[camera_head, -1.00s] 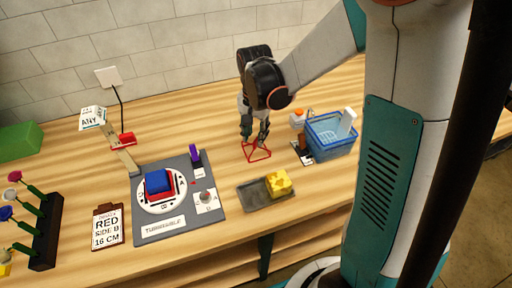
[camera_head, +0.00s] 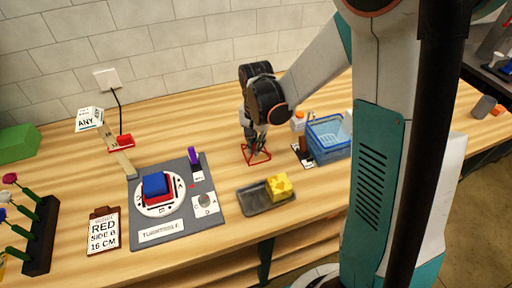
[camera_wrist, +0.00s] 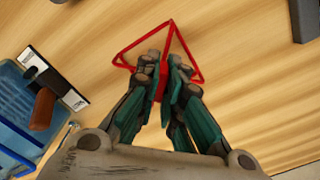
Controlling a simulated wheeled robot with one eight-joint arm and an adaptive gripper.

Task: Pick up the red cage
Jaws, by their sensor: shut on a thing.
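The red cage is a thin red wire frame, a triangle in outline (camera_head: 257,160), at the middle of the wooden table in the head view. It also shows in the wrist view (camera_wrist: 128,53), at and beyond my fingertips. My gripper (camera_head: 257,148) points down over it. In the wrist view, my gripper (camera_wrist: 164,75) has its fingers close together around a red part of the cage. The fingers hide part of the frame. I cannot tell whether the cage is clear of the tabletop.
A grey tray (camera_head: 252,203) with a yellow block (camera_head: 279,187) lies in front of the cage. A blue basket (camera_head: 328,139) stands close on the right. A grey turntable mat (camera_head: 207,227) with a blue and red block lies left. Bare wood (camera_head: 235,120) lies behind.

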